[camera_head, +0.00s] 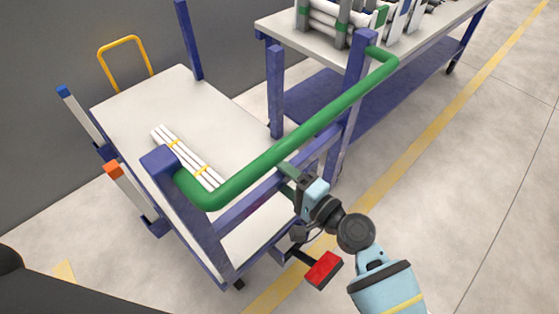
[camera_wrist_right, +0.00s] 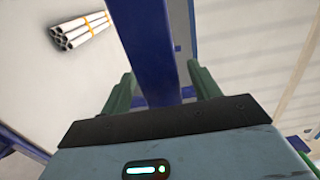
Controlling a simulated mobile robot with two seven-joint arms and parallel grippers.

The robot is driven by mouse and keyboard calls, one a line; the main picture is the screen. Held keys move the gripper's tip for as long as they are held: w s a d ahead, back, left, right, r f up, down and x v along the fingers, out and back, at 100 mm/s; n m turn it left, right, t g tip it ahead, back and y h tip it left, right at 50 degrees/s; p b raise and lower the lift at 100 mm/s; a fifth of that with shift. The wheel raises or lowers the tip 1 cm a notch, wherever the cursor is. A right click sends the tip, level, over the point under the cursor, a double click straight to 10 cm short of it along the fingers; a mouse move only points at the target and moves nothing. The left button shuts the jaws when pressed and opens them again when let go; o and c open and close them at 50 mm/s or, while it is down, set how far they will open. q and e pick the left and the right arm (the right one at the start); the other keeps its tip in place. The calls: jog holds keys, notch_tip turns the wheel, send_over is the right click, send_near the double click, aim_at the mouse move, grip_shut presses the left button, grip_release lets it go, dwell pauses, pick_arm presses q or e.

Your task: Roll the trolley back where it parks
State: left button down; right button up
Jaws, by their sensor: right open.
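The trolley has a pale deck (camera_head: 130,100), a blue frame and a green push handle (camera_head: 300,140) along its near side. A blue crossbar (camera_head: 250,202) runs below the handle; a blue bar (camera_wrist_right: 150,45) also shows in the right wrist view. My right gripper (camera_head: 288,170) is at the handle side of the trolley, close to the crossbar. In the right wrist view its two green fingers (camera_wrist_right: 162,88) are apart, with the blue bar showing between them. I cannot tell whether they touch it. A red pedal (camera_head: 323,268) sits low beside the trolley. My left gripper is out of view.
A strapped bundle of white pipes (camera_head: 185,155) lies on the deck. A workbench (camera_head: 290,42) with racked pipes stands behind right. A yellow hoop (camera_head: 125,45) stands by the grey wall. A yellow floor line (camera_head: 400,175) passes the trolley, with clear floor to the right.

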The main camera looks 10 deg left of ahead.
jog(key=v, duration=1.2)
jog(key=shift+b, duration=0.4)
jog(key=shift+f, duration=0.15)
